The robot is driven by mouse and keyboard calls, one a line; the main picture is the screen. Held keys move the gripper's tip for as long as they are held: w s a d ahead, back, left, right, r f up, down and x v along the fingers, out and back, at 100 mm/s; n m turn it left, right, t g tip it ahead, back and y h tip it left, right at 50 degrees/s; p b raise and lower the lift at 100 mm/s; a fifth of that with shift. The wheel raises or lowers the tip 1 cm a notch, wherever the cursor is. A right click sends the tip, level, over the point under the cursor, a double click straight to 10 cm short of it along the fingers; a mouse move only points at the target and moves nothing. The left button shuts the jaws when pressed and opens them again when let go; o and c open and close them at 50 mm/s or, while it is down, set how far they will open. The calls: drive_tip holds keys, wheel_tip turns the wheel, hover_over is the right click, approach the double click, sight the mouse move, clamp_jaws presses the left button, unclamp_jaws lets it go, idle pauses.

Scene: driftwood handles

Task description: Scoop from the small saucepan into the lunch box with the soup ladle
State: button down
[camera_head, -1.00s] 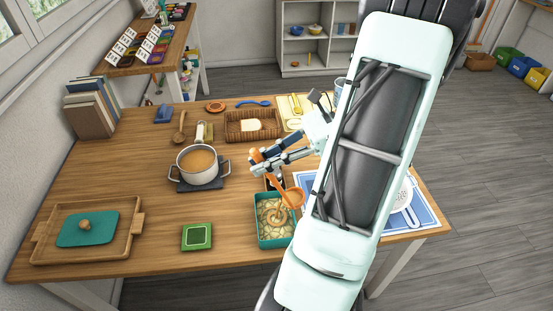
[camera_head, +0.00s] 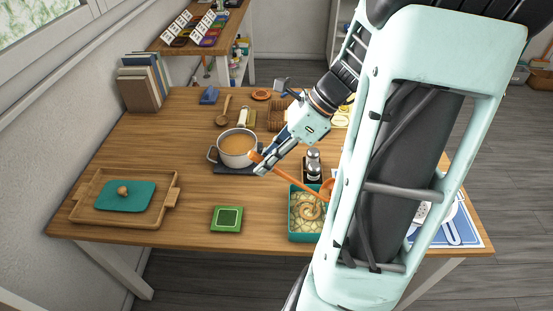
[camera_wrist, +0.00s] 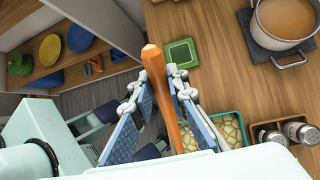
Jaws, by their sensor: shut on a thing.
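The orange soup ladle (camera_head: 285,174) is held in my gripper (camera_head: 262,165), shut on its handle near the end. The ladle slants down to the right. Its bowl is at the lunch box's right back corner, partly hidden by my arm; I cannot tell what it holds. The teal lunch box (camera_head: 291,222) contains pale food with a brownish swirl on top. The small saucepan (camera_head: 224,159) of orange-brown soup stands on a dark mat, just left of my gripper. In the wrist view the handle (camera_wrist: 160,85) passes between my fingers, with the lunch box (camera_wrist: 239,116) below.
A dark shaker (camera_head: 313,160) stands in a wooden caddy behind the lunch box. A green square (camera_head: 226,218) lies left of the box. A wooden tray (camera_head: 83,213) with a teal lid is at far left. Bare table lies between tray and saucepan.

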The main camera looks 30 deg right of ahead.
drive_tip(key=shift+w+a+f+g+h, duration=0.3)
drive_tip(key=shift+w+a+f+h, duration=0.2)
drive_tip(key=shift+a, duration=0.15)
drive_tip(key=shift+w+a+f+m+g+h+b, duration=0.15)
drive_tip(key=shift+w+a+f+g+h+b, duration=0.4)
drive_tip(key=shift+f+g+h, duration=1.5)
drive_tip(key=shift+w+a+f+m+g+h+b, duration=0.2)
drive_tip(key=shift+w+a+f+h+b, duration=0.4)
drive_tip(key=shift+f, duration=2.95)
drive_tip(key=shift+w+a+f+m+g+h+b, duration=0.2)
drive_tip(key=shift+a+f+g+h+b, duration=0.6)
drive_tip(key=shift+f+h, duration=1.5)
drive_tip(key=shift+d+f+g+y, duration=0.2)
drive_tip(key=shift+f+g+y, duration=0.05)
drive_tip(key=shift+f+y, duration=0.3)
drive_tip(key=shift+r, duration=0.1)
